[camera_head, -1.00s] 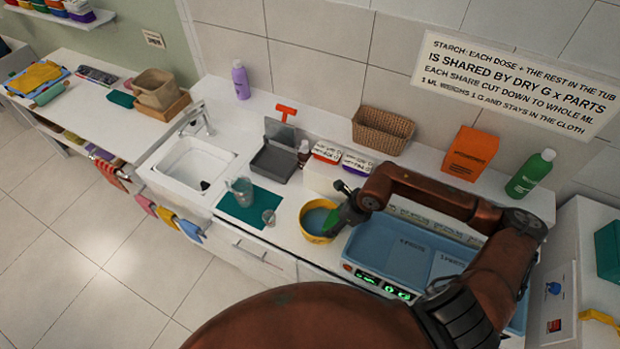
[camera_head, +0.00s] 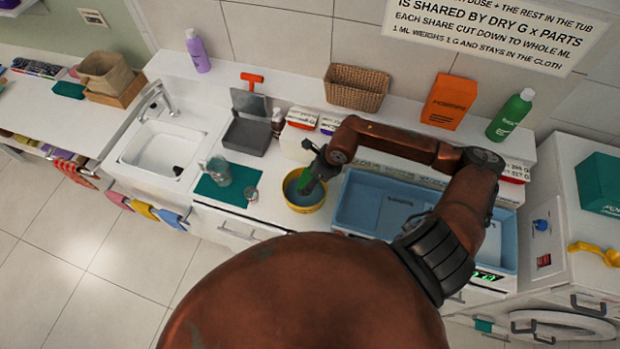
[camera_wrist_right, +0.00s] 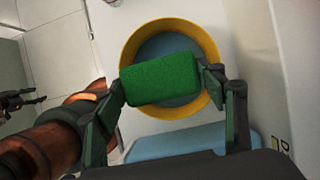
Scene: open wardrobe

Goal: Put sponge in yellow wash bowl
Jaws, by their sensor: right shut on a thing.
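The green sponge (camera_wrist_right: 160,78) is held between the two fingers of my right gripper (camera_wrist_right: 168,85), which is shut on it. In the head view the sponge (camera_head: 304,182) shows beside the dark right gripper (camera_head: 312,178) at the yellow wash bowl (camera_head: 306,210). In the right wrist view the sponge overlaps the bowl (camera_wrist_right: 137,48), which has a blue-grey inside. I cannot tell whether the sponge touches the inside of the bowl. A small dark clawed shape at the left edge of the right wrist view may be my left gripper (camera_wrist_right: 18,101); its opening is unclear.
The blue two-part tray (camera_head: 400,212) stands right of the bowl. A teal mat (camera_head: 222,192) with a cup (camera_head: 219,172) lies to the left, near the white sink (camera_head: 160,150). White tubs (camera_head: 298,140) and a wicker basket (camera_head: 355,88) stand behind.

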